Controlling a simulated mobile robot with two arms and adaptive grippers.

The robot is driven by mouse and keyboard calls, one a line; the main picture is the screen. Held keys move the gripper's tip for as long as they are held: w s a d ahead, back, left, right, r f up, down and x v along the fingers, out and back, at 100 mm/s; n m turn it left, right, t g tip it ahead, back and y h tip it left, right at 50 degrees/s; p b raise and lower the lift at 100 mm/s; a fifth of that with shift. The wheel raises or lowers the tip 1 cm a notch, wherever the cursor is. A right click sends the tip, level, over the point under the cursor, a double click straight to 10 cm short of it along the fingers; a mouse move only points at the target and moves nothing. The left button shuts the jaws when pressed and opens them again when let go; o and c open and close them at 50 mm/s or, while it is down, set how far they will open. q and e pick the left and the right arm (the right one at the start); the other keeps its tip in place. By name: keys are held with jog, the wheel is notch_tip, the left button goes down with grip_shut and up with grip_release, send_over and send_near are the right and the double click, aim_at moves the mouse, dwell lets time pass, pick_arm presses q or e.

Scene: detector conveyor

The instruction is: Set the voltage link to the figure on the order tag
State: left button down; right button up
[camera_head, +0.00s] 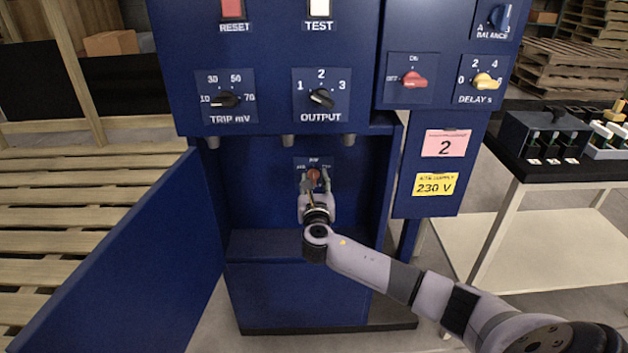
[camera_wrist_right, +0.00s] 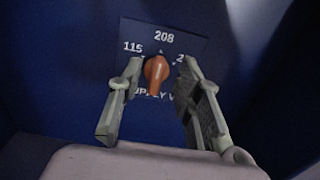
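The voltage link is a small orange-red knob (camera_wrist_right: 156,73) on a dark blue plate marked 115, 208 and a partly hidden number starting with 2. The knob lies nearly upright in line with the 208 mark; which end is its pointer I cannot tell. In the head view the knob (camera_head: 314,174) sits inside the cabinet's lower recess. My right gripper (camera_head: 315,184) is open, its fingers (camera_wrist_right: 160,100) on either side of the knob with gaps. A yellow tag (camera_head: 435,185) reads site supply 230 V. A pink tag (camera_head: 445,143) above it reads 2. My left gripper is out of view.
The blue door (camera_head: 140,265) stands open at the left of the recess. Above are the TRIP mV knob (camera_head: 226,100), OUTPUT knob (camera_head: 321,98), red switch (camera_head: 413,80) and yellow DELAY knob (camera_head: 486,81). A table (camera_head: 550,215) with a dark box (camera_head: 545,135) stands right.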

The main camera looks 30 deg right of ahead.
aim_at(314, 177)
jog(key=shift+x, duration=1.4)
jog(key=shift+c, duration=0.3)
jog(key=shift+a, duration=0.1)
grip_shut()
